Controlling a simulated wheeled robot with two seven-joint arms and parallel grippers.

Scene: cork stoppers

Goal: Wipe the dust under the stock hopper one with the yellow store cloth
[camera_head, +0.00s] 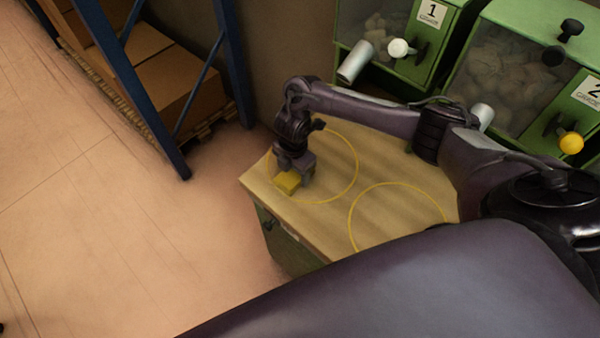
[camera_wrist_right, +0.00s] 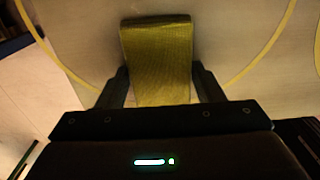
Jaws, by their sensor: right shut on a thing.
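The yellow cloth (camera_head: 287,183) is a small folded block at the left part of the wooden bench top. My right gripper (camera_head: 294,172) is shut on it, and the cloth also fills the space between the fingers in the right wrist view (camera_wrist_right: 157,62). The cloth is at or just above the bench surface; I cannot tell if it touches. It is at the left front edge of a yellow ring (camera_head: 357,170) marked on the bench. Stock hopper one (camera_head: 395,65) is green with a clear front, behind the ring. No dust is clear to see. My left gripper is not in view.
Hopper two (camera_head: 520,75) stands to the right of hopper one. A second yellow ring (camera_head: 350,222) is marked on the bench (camera_head: 330,225). A blue rack (camera_head: 150,90) with cardboard boxes (camera_head: 185,90) stands at the left. The floor (camera_head: 110,220) between is clear.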

